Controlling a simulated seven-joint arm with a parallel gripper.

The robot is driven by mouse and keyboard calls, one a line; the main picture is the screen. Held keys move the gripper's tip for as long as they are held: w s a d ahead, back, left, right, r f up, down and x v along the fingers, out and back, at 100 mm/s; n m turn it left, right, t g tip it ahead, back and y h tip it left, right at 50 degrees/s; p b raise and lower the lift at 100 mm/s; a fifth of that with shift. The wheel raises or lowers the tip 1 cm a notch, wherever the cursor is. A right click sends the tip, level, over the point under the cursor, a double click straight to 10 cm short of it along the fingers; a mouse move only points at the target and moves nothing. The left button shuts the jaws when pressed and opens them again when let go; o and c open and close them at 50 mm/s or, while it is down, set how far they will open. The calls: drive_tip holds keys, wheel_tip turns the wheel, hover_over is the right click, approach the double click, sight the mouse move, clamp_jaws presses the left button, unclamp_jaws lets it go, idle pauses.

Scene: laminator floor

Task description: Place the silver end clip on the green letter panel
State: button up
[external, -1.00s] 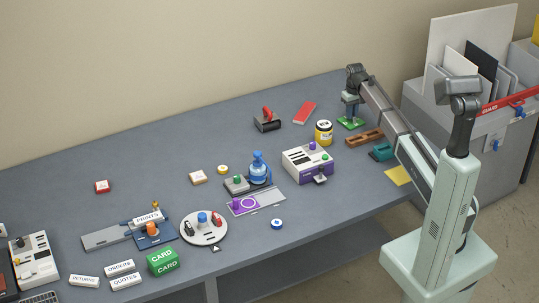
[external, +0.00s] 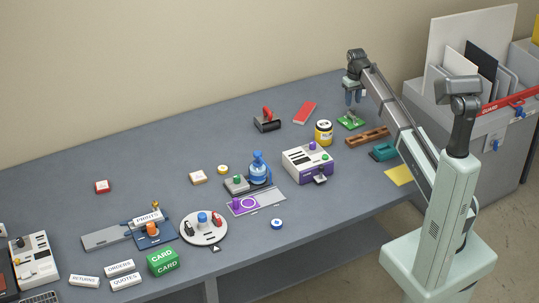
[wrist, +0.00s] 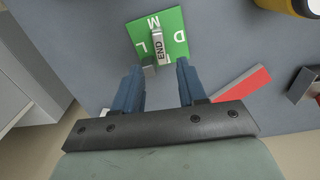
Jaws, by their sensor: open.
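The green letter panel (wrist: 175,22) lies flat on the table, with white letters M, D and L showing in the wrist view. It also shows at the table's far right end in the external view (external: 346,125). The silver end clip (wrist: 160,48), with a white END label, rests on the panel, near its lower edge in the wrist view. A small grey block-like part (wrist: 149,69) shows beside its lower end. My gripper (wrist: 156,68) is open and empty. In the external view my gripper (external: 353,103) hangs above the panel, apart from it.
A brown wooden holder (external: 368,138) and a teal tool (external: 383,152) lie in front of the panel. A yellow jar (external: 324,132), a red bar (external: 305,112) and a black stamp-like tool (external: 267,123) stand to its left. The table behind them is clear.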

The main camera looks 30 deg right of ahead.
wheel_tip(320, 180, up, 5)
drive_tip(key=shift+r, duration=0.2)
